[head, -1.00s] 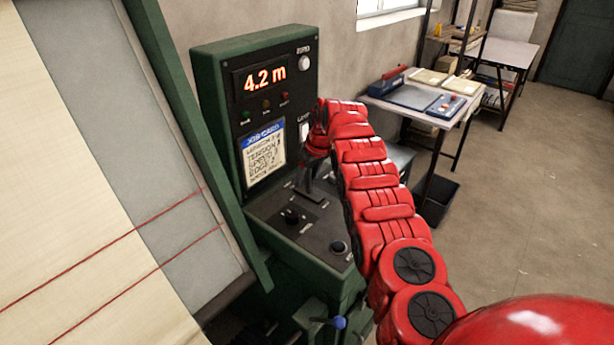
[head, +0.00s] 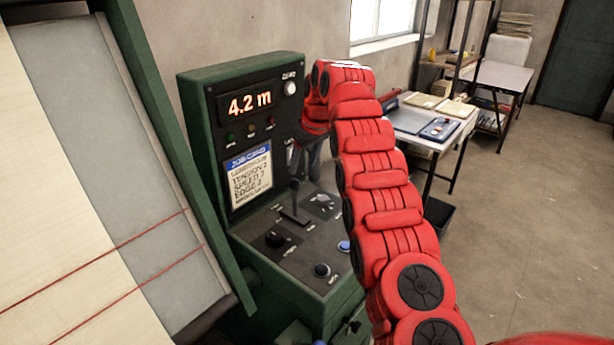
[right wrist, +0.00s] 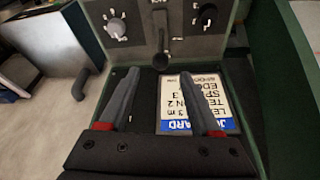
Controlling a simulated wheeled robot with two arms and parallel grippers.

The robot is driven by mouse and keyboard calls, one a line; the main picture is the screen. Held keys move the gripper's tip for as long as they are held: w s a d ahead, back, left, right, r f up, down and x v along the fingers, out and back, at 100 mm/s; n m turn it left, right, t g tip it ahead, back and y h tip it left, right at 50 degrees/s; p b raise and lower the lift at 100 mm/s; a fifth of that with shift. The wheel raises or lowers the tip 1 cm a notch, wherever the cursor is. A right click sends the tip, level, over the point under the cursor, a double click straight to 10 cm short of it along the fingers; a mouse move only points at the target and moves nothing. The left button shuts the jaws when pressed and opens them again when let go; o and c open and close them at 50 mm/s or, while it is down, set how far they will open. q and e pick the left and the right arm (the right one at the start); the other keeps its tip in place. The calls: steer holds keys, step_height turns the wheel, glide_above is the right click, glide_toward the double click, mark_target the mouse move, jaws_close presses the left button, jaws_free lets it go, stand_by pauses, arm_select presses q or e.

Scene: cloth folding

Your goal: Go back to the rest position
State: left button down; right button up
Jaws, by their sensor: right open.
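My right gripper (head: 308,165) is at the end of the red arm in the head view, in front of the upright face of a green control console (head: 190,110). It is partly hidden behind the arm. In the right wrist view the two dark fingers of the right gripper (right wrist: 159,72) are apart with nothing between them. A black lever (head: 295,198) stands on the console's sloping panel, apart from the gripper; it also shows in the right wrist view (right wrist: 161,38). My left gripper is not in view.
The console has a "4.2 m" display (head: 250,103), a job card (head: 250,176) and a black knob (head: 275,240). Cloth with red lines (head: 60,190) lies on the machine at left. A side table (head: 415,122) stands behind my arm. The floor at right is clear.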

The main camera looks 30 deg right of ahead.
steer(key=shift+v, duration=0.9)
steer(key=shift+w+f, duration=0.1)
